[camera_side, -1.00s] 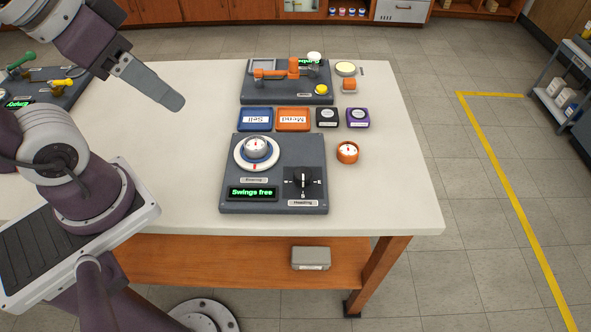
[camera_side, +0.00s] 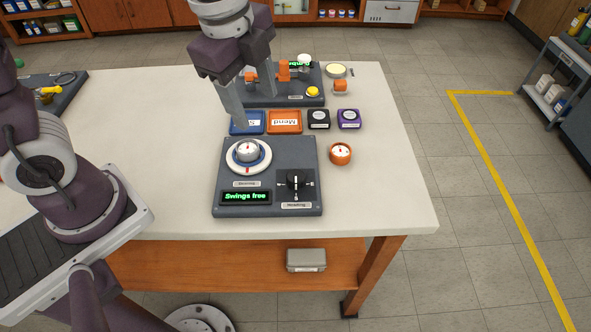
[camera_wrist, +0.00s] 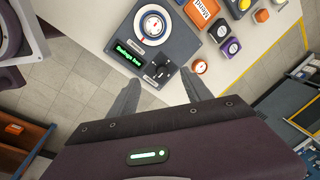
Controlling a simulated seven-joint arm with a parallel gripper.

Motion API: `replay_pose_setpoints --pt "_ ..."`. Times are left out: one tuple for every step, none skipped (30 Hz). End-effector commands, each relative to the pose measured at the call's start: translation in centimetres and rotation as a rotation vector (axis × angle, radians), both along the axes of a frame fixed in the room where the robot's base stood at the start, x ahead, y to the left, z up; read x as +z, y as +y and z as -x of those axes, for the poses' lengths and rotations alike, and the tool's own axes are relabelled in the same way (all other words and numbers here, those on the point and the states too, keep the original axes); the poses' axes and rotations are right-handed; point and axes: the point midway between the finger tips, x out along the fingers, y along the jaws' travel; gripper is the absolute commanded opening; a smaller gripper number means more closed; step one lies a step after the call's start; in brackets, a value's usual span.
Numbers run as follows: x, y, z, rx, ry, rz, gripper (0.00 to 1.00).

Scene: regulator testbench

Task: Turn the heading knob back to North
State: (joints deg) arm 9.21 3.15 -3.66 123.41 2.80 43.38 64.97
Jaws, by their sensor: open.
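The heading knob (camera_side: 294,185) is a black bar-shaped knob on a black square plate at the right front of a dark grey console (camera_side: 228,205). Tick marks surround it; I cannot tell which mark it points to. A label plate sits in front of it. It also shows in the wrist view (camera_wrist: 164,72). My gripper (camera_side: 255,110) is open and empty, fingers down, above and behind the console near the blue tray, apart from the knob. In the wrist view my gripper's fingers (camera_wrist: 160,82) frame the area around the knob.
The console also bears a round white dial (camera_side: 248,152) and a green-lit display (camera_side: 246,197) reading "Swings free". Blue (camera_side: 243,128) and orange (camera_side: 284,122) trays, black (camera_side: 318,119) and purple (camera_side: 349,118) boxes, and an orange round gauge (camera_side: 340,153) stand close by. The table front right is clear.

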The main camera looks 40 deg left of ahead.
Motion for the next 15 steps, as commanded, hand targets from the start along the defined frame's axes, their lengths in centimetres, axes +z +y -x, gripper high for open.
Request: replay_pose_setpoints --pt "-2.6 -1.4 -1.4 -0.185 0.055 -0.030 0.57" --pt "-3.9 -2.1 -2.1 -0.296 0.078 -0.044 0.57" --pt "-5.6 -3.0 -2.8 -0.425 0.103 -0.058 0.57" --pt "-6.7 -3.6 -3.2 -0.509 0.119 -0.064 0.57" --pt "-7.7 -4.1 -3.5 -0.580 0.133 -0.069 0.57" --pt "-8.8 -4.5 -3.7 -0.655 0.147 -0.073 0.57" --pt "-9.4 -4.8 -3.9 -0.697 0.154 -0.075 0.57" --pt "-9.9 -5.0 -4.0 -0.729 0.160 -0.076 0.57" --pt "-10.4 -5.2 -4.0 -0.757 0.165 -0.077 0.57" --pt "-10.8 -5.2 -4.0 -0.770 0.169 -0.078 0.57" --pt "-11.2 -5.3 -4.0 -0.775 0.168 -0.078 0.57" --pt "-11.9 -5.3 -4.0 -0.776 0.170 -0.078 0.57" --pt "-12.5 -5.2 -4.0 -0.774 0.170 -0.078 0.57" --pt "-13.1 -5.2 -3.9 -0.773 0.171 -0.078 0.57" --pt "-14.0 -5.2 -3.9 -0.772 0.171 -0.077 0.57"
